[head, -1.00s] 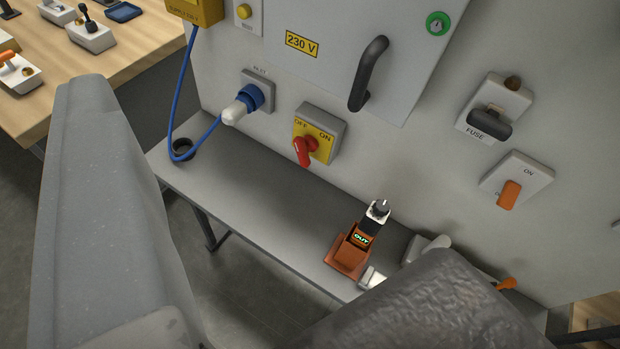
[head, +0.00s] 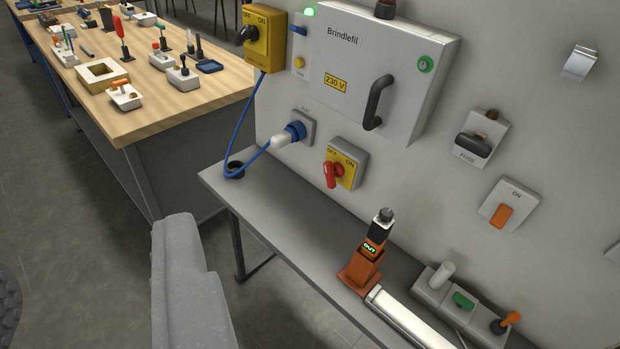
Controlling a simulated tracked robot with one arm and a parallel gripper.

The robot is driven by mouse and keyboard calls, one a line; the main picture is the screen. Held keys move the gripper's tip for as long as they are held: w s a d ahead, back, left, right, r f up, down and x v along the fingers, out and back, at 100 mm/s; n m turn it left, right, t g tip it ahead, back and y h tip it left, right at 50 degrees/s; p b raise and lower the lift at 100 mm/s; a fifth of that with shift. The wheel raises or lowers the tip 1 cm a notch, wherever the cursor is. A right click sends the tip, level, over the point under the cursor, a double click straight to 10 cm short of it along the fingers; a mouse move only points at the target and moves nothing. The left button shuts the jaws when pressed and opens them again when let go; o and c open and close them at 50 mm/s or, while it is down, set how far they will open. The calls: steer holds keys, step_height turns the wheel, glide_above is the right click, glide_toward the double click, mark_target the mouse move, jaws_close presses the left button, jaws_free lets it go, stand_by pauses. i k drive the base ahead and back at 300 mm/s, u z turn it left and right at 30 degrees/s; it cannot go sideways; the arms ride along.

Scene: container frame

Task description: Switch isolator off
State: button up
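A rotary switch with a red handle (head: 332,174) on a yellow plate marked OFF and ON sits low on the grey panel; its handle tilts downward, and I cannot tell which mark it selects. A second yellow box (head: 270,45) with a black rotary handle, also marked OFF and ON, is at the panel's upper left edge. No isolator label is readable on either. My fingertips cannot be made out as a pair.
A grey shelf (head: 285,215) below the panel carries an orange device (head: 365,262), a white cylinder (head: 405,318) and several small switches. The cabinet (head: 350,55) has a black handle. A blue plug (head: 295,131), fuse holder (head: 480,138) and orange switch (head: 502,215) are nearby. A lamp (head: 309,12) glows green.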

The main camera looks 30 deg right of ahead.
mark_target(336, 169)
steer(key=u, duration=0.1)
steer(key=i, duration=1)
steer(key=z, duration=0.05)
